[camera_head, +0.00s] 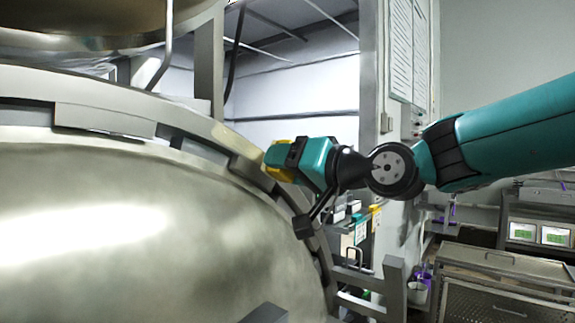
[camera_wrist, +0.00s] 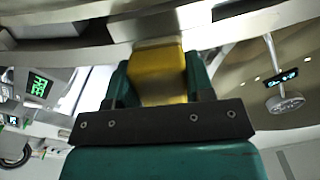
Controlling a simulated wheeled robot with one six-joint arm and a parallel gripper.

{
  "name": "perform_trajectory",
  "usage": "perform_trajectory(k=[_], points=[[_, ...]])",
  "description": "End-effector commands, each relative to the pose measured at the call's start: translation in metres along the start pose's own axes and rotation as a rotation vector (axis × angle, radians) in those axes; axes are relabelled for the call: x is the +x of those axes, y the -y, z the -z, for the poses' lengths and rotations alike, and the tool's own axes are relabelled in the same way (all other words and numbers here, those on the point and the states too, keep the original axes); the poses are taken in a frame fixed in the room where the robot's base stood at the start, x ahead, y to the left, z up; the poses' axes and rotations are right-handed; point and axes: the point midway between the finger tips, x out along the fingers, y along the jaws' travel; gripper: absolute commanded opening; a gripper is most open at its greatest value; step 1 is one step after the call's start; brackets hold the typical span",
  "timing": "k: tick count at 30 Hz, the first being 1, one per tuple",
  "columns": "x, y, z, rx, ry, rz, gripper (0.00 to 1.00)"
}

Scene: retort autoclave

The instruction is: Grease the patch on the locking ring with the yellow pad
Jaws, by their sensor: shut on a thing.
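My gripper (camera_head: 283,160) is shut on the yellow pad (camera_wrist: 157,78), which sits between its two teal fingers in the wrist view. In the head view the gripper is at the right side of the big metal door, by the grey locking ring (camera_head: 105,120). The ring also crosses the top of the wrist view (camera_wrist: 90,33). The pad's far end is at or very close to the ring; I cannot tell whether it touches. A pale yellowish patch (camera_head: 236,141) shows on the ring's outer face, just up and left of the gripper.
The domed metal door (camera_head: 130,225) fills the left. A grey post (camera_head: 210,65) stands behind the ring. At lower right are a lidded metal crate (camera_head: 500,275) and a shelf with small screens (camera_head: 538,234). A round-headed fixture (camera_wrist: 286,103) hangs right in the wrist view.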

Motion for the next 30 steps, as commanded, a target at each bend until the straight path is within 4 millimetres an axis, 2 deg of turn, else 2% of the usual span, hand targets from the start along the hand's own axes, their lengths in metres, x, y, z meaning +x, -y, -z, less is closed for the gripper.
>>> perform_trajectory(k=[30], points=[[0.018, 0.002, 0.000, 0.000, 0.000, 0.001, 0.29]])
